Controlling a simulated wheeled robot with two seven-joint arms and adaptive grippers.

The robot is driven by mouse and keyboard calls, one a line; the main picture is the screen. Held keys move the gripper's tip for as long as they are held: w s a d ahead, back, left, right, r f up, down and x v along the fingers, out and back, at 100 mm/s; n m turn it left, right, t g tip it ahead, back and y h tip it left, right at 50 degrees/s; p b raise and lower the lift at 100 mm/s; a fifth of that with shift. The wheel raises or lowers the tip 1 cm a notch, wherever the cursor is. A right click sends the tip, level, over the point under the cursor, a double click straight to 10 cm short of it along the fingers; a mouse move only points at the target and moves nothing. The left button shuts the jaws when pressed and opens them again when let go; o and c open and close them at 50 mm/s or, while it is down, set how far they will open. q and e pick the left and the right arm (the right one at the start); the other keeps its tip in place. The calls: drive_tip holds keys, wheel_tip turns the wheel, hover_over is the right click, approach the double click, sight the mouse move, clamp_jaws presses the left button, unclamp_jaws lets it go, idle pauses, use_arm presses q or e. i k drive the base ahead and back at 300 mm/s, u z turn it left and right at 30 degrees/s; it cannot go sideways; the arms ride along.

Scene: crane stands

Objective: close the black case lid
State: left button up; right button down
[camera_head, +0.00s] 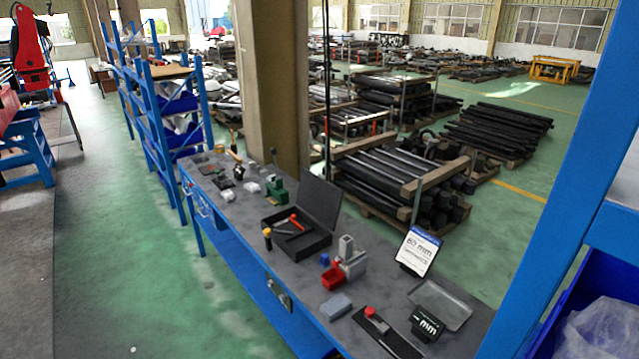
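The black case stands open on the grey workbench, near the middle of the picture. Its lid (320,203) is raised, roughly upright, along the back right side of its base (304,250). A red-handled tool (295,222) and other dark items lie in the base. A yellow-topped tool (267,236) stands at the left corner of the base; I cannot tell whether it touches the case. Neither of my grippers is in view.
The bench (240,226) also holds a green device (277,190), a grey and red fixture (345,262), a blue-grey block (334,307), a sign (418,252) and a tray (441,305). A pillar (272,90) rises behind. Blue posts (590,130) stand at the right.

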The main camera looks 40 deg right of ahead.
sight(321, 198)
drive_tip(key=z, duration=0.35)
drive_tip(key=i, duration=0.95)
drive_tip(key=z, duration=0.65)
